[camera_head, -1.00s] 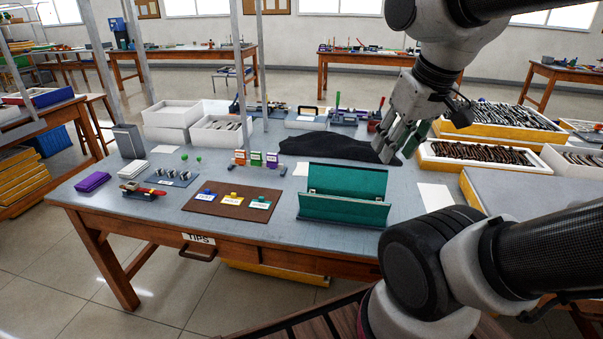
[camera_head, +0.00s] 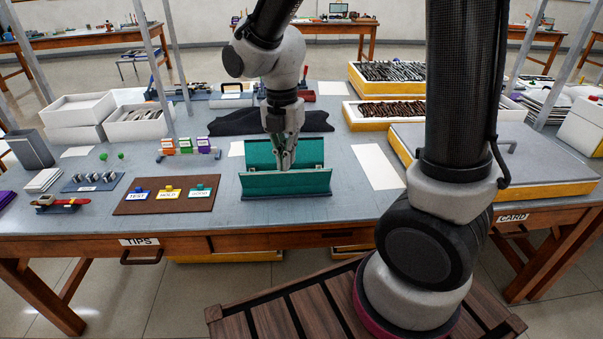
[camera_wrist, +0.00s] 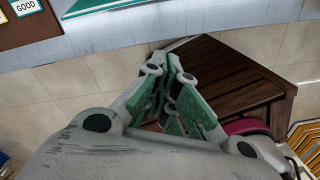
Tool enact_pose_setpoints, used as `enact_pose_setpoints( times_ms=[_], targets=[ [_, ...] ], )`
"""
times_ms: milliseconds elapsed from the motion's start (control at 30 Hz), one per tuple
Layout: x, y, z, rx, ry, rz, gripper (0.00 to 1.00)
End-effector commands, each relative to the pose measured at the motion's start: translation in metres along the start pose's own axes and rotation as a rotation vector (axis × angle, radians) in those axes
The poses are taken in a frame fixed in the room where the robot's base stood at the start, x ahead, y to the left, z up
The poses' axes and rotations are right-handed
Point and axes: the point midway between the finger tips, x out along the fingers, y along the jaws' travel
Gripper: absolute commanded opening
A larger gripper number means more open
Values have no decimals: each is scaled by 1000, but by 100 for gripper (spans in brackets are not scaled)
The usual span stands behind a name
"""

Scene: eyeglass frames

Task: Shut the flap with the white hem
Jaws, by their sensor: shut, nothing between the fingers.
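The green case (camera_head: 262,153) lies open on the grey table, with a tall panel standing at the back and a lower front panel (camera_head: 285,184) facing me. A green piece with a pale edge (camera_wrist: 92,5) shows at the top of the wrist view, cut off by the frame. I cannot tell in the head view which flap bears the white hem. My gripper (camera_head: 286,165) points down over the case, in front of the back panel, and hides part of it. Its fingers are shut and empty. Whether they touch the case is unclear.
A brown mat (camera_head: 163,196) with labelled tabs lies left of the case. A dark cloth (camera_head: 235,122) lies behind it, and a white sheet (camera_head: 376,166) to its right. A grey-topped box (camera_head: 470,157) stands further right. Bare table separates the mat and case.

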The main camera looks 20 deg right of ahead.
Motion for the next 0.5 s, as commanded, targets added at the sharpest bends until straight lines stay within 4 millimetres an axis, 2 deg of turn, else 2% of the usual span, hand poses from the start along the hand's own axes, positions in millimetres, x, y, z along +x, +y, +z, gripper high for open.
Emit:
enact_pose_setpoints(
  times_ms=[100,200,367,500],
  targets=[
    [-2,6,3,-256,-13,24,0],
    [-2,8,3,-390,-18,30,0],
    [4,8,3,-462,-19,28,0],
    [23,7,3,-462,-17,25,0]
  ],
)
